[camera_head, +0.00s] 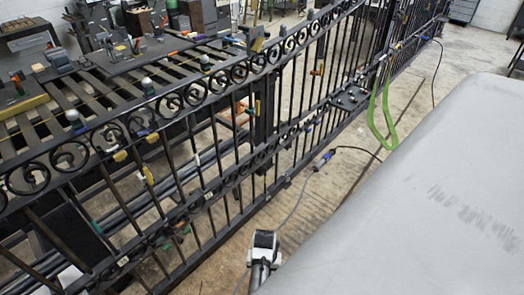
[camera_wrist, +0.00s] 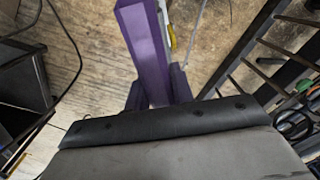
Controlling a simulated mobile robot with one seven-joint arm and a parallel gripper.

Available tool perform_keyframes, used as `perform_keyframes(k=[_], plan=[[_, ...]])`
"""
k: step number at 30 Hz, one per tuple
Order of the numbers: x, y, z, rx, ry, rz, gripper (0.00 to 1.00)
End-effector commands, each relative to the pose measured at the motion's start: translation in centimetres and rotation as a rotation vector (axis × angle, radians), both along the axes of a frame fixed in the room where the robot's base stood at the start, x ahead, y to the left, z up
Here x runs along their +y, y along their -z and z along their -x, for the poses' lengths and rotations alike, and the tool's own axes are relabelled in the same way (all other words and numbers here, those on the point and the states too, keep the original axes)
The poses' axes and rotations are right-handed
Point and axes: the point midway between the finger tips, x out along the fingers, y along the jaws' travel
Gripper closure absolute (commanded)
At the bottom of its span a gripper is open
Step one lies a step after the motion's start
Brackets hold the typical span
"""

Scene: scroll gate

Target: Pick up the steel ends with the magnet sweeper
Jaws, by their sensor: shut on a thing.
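In the wrist view, my gripper (camera_wrist: 158,90) is shut on a long purple bar (camera_wrist: 143,38). The bar runs away from the fingers toward the top edge of the picture. It may be part of the magnet sweeper; its far end is out of the picture, so I cannot tell for sure. The purple bar does not show in the head view. I cannot make out any steel ends on the floor in either view.
A black scroll gate (camera_head: 208,150) crosses the head view, with small coloured clamps on it. A slatted bench (camera_head: 90,92) with tools stands behind it. A green hose (camera_head: 386,125) and cables hang at the right. Concrete floor (camera_head: 345,170) shows nearby.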

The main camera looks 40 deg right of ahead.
Motion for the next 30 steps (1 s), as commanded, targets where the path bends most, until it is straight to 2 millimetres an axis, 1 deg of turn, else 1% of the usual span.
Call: perform_keyframes(k=[3, 5, 9, 15, 19, 30], plan=[[-0.2, 1.0, -0.1, -0.003, 0.001, 0.003, 1.0], [-0.2, 2.3, -0.1, -0.004, 0.001, 0.005, 1.0], [-0.2, 4.0, -0.1, -0.004, 0.0, 0.005, 1.0], [-0.2, 5.7, -0.1, -0.004, 0.001, 0.005, 1.0], [-0.2, 6.1, -0.1, -0.004, 0.001, 0.005, 1.0], [-0.2, 6.0, -0.1, -0.004, 0.0, 0.005, 1.0]])
